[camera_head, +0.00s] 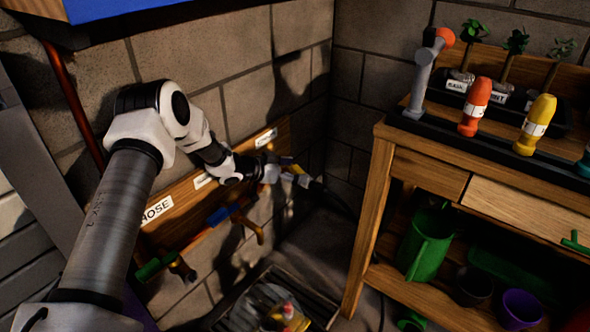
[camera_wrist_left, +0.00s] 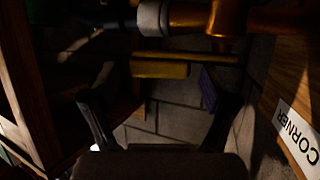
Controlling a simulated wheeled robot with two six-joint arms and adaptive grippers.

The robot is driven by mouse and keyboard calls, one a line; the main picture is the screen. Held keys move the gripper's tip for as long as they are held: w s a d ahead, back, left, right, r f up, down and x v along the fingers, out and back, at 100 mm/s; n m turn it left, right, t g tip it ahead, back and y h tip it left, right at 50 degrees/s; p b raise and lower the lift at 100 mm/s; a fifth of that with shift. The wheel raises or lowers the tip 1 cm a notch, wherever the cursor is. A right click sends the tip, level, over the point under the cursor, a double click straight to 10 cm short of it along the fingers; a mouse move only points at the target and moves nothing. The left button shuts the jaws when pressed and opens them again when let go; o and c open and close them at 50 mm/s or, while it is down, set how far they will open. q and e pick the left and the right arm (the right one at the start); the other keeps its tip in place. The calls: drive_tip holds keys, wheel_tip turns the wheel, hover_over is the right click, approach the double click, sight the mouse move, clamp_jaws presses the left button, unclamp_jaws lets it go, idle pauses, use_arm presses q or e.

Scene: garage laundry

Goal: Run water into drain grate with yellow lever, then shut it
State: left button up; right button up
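The yellow lever (camera_head: 297,169) is on the pipe at the far end of the wall board, beside my left gripper (camera_head: 303,178), which partly covers it. In the left wrist view the yellow lever (camera_wrist_left: 160,69) lies crosswise ahead of my left gripper (camera_wrist_left: 160,105). The two dark fingers are spread apart with nothing visible between them. The drain grate (camera_head: 230,315) is on the floor below, with a blurred red and yellow object on it. No running water can be made out. My right gripper is in neither view.
A blue lever (camera_head: 222,215) and a green lever (camera_head: 155,266) sit along the same pipe, below the labelled wooden board (camera_head: 165,232). A wooden bench (camera_head: 383,200) stands at the right with bottles and plants on top and a green watering can (camera_head: 425,243) on its shelf.

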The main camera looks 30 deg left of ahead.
sight(295, 170)
use_arm(q)
wheel_tip(295, 170, up, 10)
idle(0.5)
